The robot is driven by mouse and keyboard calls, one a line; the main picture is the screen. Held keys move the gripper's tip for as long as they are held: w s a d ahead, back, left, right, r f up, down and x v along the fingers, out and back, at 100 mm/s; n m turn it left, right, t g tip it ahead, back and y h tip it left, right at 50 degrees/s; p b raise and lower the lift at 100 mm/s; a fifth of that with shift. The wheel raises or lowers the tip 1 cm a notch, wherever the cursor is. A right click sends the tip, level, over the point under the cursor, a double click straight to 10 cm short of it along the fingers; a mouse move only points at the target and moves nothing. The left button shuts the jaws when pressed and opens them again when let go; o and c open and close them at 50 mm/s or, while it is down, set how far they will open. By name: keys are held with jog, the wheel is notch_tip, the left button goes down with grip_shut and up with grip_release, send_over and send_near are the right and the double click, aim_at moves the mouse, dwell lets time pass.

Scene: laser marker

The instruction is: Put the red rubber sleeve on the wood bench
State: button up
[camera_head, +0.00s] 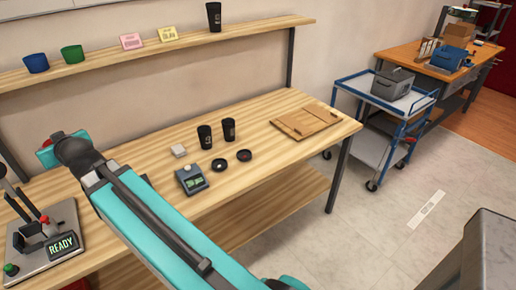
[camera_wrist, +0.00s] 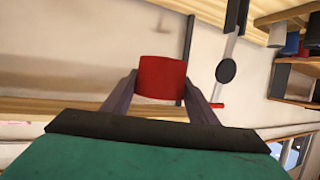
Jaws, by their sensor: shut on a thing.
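The red rubber sleeve (camera_wrist: 161,77) shows in the wrist view, between the two grey fingers of my gripper (camera_wrist: 160,86). The fingers are shut on its sides, and it is held clear of any surface that I can see. In the head view my teal arm reaches over the left part of the light wood bench (camera_head: 262,178); the fingers and the sleeve cannot be made out clearly there.
On the bench are two black cups (camera_head: 205,137), two dark round pieces (camera_head: 220,165), a small device (camera_head: 191,180) and a wooden board (camera_head: 306,121). A machine with a READY sign (camera_head: 62,246) stands at left. A shelf (camera_head: 110,62) runs above; a blue cart (camera_head: 385,98) is at right.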

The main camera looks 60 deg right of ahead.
jog(key=shift+a, duration=0.1)
jog(key=s+d+f+m+h+b, duration=0.1)
jog(key=s+d+f+b, duration=0.4)
jog(key=d, duration=0.6)
jog(key=s+d+f+m+h+b, duration=0.1)
jog(key=s+d+f+h+b, duration=0.15)
jog(key=d+b, duration=0.6)
jog(key=s+d+f+m+h+b, duration=0.1)
jog(key=s+d+f+b, duration=0.35)
jog(key=d, duration=0.75)
jog(key=s+d+f+m+b, duration=0.1)
jog(key=s+d+f+b, duration=0.2)
jog(key=s+d+b, duration=0.2)
jog(key=s+d+f+m+g+h+b, duration=0.1)
jog(key=s+d+f+b, duration=0.3)
jog(key=s+d, duration=0.5)
jog(key=s+d+f+h+b, duration=0.1)
jog(key=s+d+f+b, duration=0.2)
jog(key=s+d+b, duration=0.4)
jog(key=shift+s+d+f+m+g+b, duration=0.1)
jog(key=shift+s+f+m+g+b, duration=0.1)
jog(key=shift+s+b, duration=0.2)
jog(key=shift+s+f+m+g+b, duration=0.1)
jog(key=shift+s+m+g+b, duration=0.15)
jog(key=shift+s, duration=0.1)
jog(key=shift+s+d, duration=0.15)
jog(key=shift+s, duration=0.25)
jog(key=shift+d, duration=0.1)
